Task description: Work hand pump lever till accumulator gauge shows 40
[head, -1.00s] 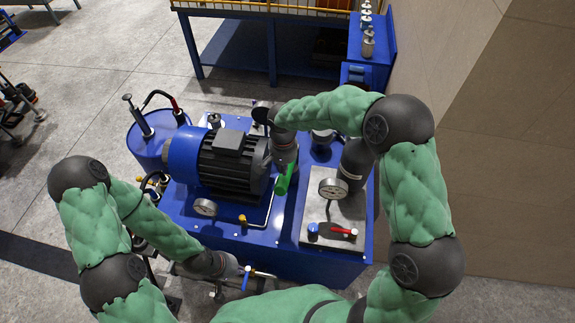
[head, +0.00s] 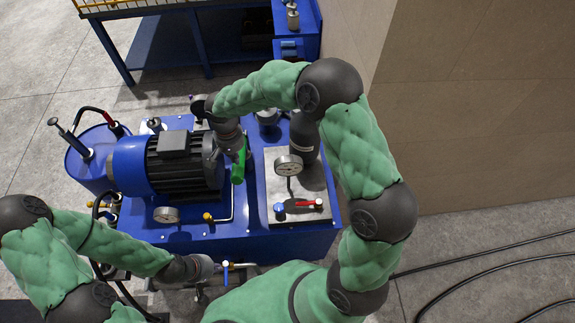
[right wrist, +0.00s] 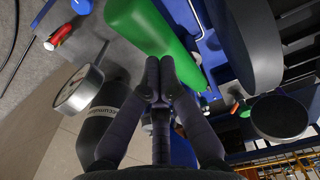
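The green handle (head: 238,168), which I take for the hand pump lever grip, stands beside the motor's right end. It also fills the upper middle of the right wrist view (right wrist: 145,28). My right gripper (head: 236,149) is right at the handle. In the right wrist view its dark fingertips (right wrist: 160,80) are close together, with the green handle behind them; I see no green between them. The dark accumulator (head: 304,136) stands to the right, with a round white gauge (head: 289,165) in front. The gauge's reading is too small to tell. My left gripper (head: 204,267) is at the machine's front edge; its fingers are unclear.
A steel plate carries a red-handled valve (head: 306,204) and a blue knob (head: 280,210). A second gauge (head: 166,214) and a yellow-handled valve (head: 209,217) sit before the motor (head: 182,165). A blue-handled valve (head: 225,272) is close to my left gripper. Cables (head: 480,270) lie on the right floor.

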